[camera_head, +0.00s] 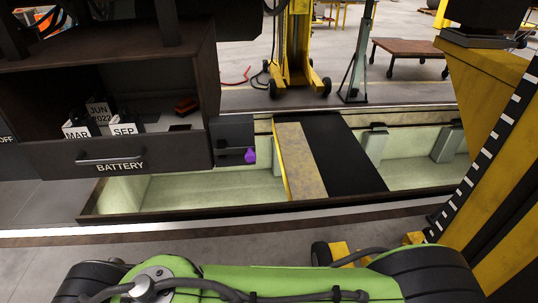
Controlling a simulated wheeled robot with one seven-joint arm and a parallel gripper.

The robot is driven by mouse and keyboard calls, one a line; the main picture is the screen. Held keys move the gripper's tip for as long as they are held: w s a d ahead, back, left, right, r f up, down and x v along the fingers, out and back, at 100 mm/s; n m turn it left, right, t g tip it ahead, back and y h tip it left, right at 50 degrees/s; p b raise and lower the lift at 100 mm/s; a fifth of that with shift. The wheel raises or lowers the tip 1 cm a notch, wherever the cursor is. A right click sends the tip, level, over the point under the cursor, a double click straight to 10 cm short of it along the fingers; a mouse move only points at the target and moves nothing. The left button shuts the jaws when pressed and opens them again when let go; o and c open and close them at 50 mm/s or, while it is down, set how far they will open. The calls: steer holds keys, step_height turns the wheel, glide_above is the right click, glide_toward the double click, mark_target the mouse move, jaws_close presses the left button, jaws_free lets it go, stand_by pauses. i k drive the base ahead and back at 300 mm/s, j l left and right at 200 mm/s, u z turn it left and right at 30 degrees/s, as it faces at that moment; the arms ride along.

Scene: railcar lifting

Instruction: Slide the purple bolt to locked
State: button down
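The purple bolt (250,156) shows as a small purple knob on the side of a dark grey latch block (233,139). The block sits at the right end of the drawer front marked BATTERY (120,158). A thin dark rod runs left from the knob along the block. I cannot tell from this view whether the bolt is locked. My green arm (300,281) crosses the bottom of the picture, well below and apart from the bolt. My gripper is not in view.
A pit (210,186) lies below, bridged by a plank (300,160). A yellow column (490,140) stands close on the right.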

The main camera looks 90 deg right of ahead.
mark_target(250, 150)
steer(key=z, duration=2.75)
steer(key=l, duration=0.1)
